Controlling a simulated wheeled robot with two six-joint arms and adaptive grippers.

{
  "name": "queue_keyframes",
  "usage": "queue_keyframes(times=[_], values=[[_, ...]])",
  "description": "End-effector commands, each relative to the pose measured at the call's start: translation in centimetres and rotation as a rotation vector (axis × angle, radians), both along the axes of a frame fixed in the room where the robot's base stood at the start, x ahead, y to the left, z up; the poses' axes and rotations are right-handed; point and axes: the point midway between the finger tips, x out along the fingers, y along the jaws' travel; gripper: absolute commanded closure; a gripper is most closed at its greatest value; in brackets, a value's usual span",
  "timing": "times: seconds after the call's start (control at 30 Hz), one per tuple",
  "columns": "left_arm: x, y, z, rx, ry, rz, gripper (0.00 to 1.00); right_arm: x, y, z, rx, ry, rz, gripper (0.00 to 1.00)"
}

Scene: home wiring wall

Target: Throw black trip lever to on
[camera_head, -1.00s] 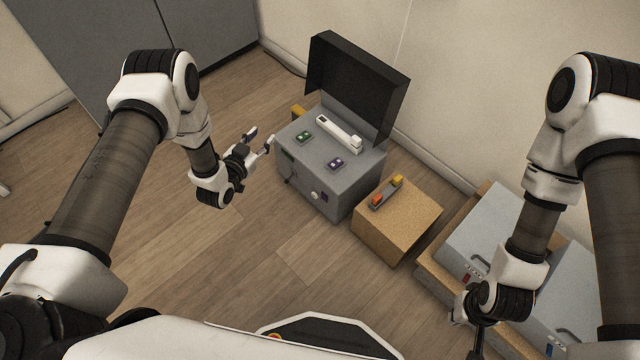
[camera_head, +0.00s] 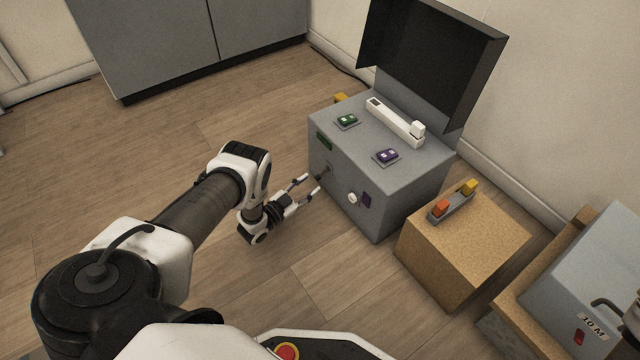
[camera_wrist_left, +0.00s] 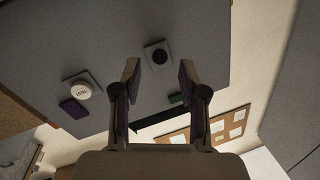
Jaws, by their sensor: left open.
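The black trip lever (camera_head: 323,172) sticks out from the front face of the grey box (camera_head: 378,205), left of a white round button (camera_head: 352,198). In the left wrist view the lever (camera_wrist_left: 159,56) looks like a dark round end on a small pale plate; its on or off position cannot be told. My left gripper (camera_head: 312,184) is open and empty just in front of that face, pointing at the lever. In the left wrist view its fingertips (camera_wrist_left: 158,74) stand on either side of the line to the lever, apparently not touching it. My right gripper is out of view.
A cork-coloured block (camera_head: 465,250) stands to the right.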

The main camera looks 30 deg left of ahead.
Motion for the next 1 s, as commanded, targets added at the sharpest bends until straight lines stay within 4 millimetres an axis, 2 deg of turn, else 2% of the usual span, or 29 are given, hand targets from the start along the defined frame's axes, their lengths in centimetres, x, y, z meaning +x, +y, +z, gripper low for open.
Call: queue_keyframes(times=[0.03, 0.23, 0.53, 0.63, 0.67, 1.0], values=[[1.1, -0.3, -0.5, -0.001, -0.005, -0.002, 0.58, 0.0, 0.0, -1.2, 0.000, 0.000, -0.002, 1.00], [4.2, -0.9, -0.3, -0.001, -0.002, -0.001, 0.58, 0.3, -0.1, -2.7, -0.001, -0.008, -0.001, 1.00], [4.8, -1.0, 0.0, -0.001, 0.000, 0.000, 0.58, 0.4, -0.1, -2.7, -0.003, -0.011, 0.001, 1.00], [4.8, -1.0, 0.0, -0.001, 0.000, 0.000, 0.93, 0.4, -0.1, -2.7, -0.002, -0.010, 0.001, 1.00], [4.8, -1.0, 0.0, -0.001, 0.000, 0.000, 1.00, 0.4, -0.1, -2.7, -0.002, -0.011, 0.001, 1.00], [4.8, -1.0, 0.1, 0.003, 0.009, 0.000, 1.00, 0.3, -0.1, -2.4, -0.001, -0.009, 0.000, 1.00]])
